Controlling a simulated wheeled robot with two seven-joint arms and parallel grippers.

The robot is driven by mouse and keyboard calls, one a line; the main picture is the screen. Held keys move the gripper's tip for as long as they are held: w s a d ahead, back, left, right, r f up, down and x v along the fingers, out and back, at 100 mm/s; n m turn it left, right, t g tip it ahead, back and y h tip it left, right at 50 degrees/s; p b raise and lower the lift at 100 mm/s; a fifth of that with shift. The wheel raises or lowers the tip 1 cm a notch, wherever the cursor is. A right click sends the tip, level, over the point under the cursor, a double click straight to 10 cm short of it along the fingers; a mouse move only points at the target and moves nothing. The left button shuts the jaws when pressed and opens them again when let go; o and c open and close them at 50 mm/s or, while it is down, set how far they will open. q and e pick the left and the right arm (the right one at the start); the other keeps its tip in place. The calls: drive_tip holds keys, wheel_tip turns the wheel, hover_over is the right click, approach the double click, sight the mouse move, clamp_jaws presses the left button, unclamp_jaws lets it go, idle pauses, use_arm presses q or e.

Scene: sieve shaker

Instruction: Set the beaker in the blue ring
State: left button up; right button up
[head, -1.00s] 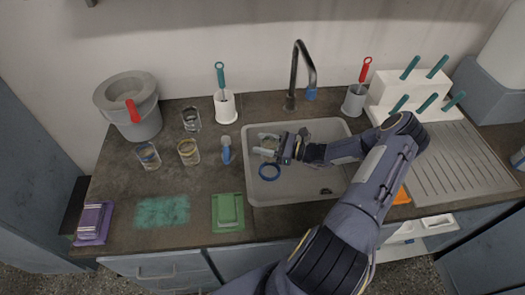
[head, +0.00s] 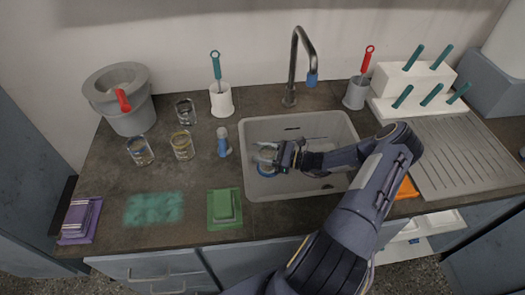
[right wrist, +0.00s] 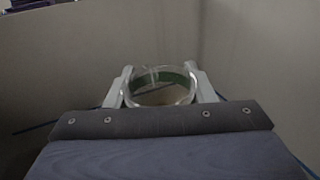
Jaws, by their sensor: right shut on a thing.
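My right gripper (head: 268,158) is inside the sink. In the right wrist view its fingers (right wrist: 160,86) are shut on a clear glass beaker (right wrist: 160,98), with a green band seen through its wall. The beaker looks upright, its round rim facing the camera. The blue ring (head: 266,171) shows in the head view at the left part of the sink, partly hidden by the gripper and beaker. The beaker is over or at the ring; I cannot tell whether it is seated inside. My left gripper is not in view.
The grey sink (head: 345,130) has walls around my gripper, and a black tap (head: 296,65) stands behind it. Several glasses, such as one with a yellow band (head: 182,146), stand on the left counter.

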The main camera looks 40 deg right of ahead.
drive_tip(key=shift+s+f+b, duration=0.1)
drive_tip(key=shift+f+b, duration=0.2)
drive_tip(key=shift+f, duration=0.25)
drive_tip(key=shift+f, duration=0.15)
drive_tip(key=o, duration=1.1)
drive_tip(key=shift+o, duration=0.2)
